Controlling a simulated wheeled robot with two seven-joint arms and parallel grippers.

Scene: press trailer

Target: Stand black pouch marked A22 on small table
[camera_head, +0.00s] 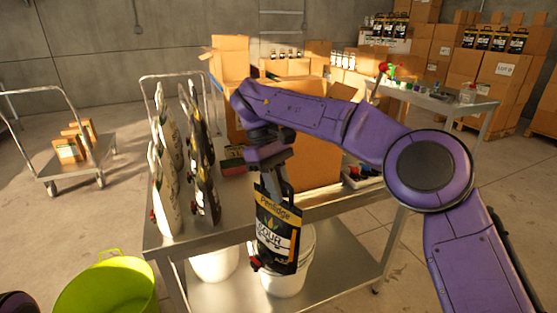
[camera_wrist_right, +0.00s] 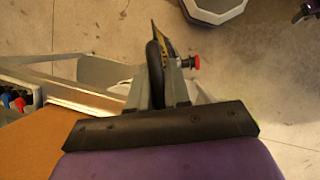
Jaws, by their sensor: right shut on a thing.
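In the right wrist view the pouch (camera_wrist_right: 160,45) shows edge-on between the fingers (camera_wrist_right: 158,88), red cap to the right. Another metal table (camera_head: 440,100) stands at the back right; I cannot tell which is the small table. My left gripper is out of view.
White and black pouches (camera_head: 168,165) stand in rows on the left of the near table. A cardboard box (camera_head: 315,160) stands behind my right forearm. White buckets (camera_head: 284,280) sit on the lower shelf. A green tub (camera_head: 105,290) and a trolley (camera_head: 75,170) are at left.

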